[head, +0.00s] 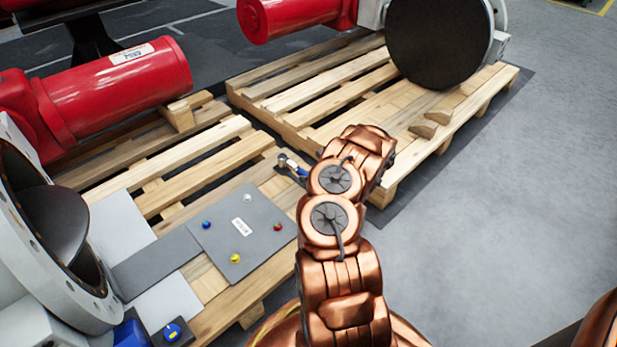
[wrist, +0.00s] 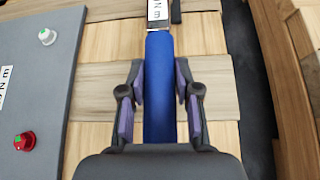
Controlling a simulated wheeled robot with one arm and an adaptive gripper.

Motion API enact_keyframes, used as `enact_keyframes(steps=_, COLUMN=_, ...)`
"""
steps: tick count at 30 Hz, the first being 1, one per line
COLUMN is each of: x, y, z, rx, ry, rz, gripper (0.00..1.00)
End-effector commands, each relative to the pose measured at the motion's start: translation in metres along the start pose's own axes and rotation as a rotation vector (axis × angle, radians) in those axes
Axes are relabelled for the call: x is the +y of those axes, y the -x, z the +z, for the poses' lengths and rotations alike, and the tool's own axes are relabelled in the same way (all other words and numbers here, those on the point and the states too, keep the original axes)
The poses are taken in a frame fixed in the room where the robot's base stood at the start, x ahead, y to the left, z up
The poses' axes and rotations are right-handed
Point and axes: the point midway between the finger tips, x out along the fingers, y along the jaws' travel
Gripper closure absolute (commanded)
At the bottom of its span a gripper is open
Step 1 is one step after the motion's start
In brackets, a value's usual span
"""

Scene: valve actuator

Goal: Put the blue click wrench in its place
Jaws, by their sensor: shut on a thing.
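The blue click wrench (wrist: 160,85) is between the two purple-padded fingers of my gripper (wrist: 160,88) in the wrist view. My gripper is shut on its blue handle. The metal head of the wrench, with a white label, points to the top of that view. In the head view a small part of the wrench (head: 291,164) shows left of my arm, which hides my gripper. A grey board (head: 205,243) with a white label lies left of the wrench. It bears blue, white, red and yellow knobs; the white and red ones also show in the wrist view.
Wooden pallets (head: 300,105) lie under red actuators (head: 120,88) and large valves. A valve flange (head: 50,240) stands at the left beside the board. Small wooden wedges (head: 432,122) lie on the far pallet. The grey floor (head: 500,220) at the right is clear.

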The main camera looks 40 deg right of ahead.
Motion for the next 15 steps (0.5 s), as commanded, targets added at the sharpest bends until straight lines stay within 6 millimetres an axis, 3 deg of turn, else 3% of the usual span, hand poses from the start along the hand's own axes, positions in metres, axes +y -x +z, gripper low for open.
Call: enact_keyframes(steps=15, x=-0.0011, y=-0.0055, z=-0.0078, rx=-0.002, ry=0.001, rz=0.000, gripper=1.00)
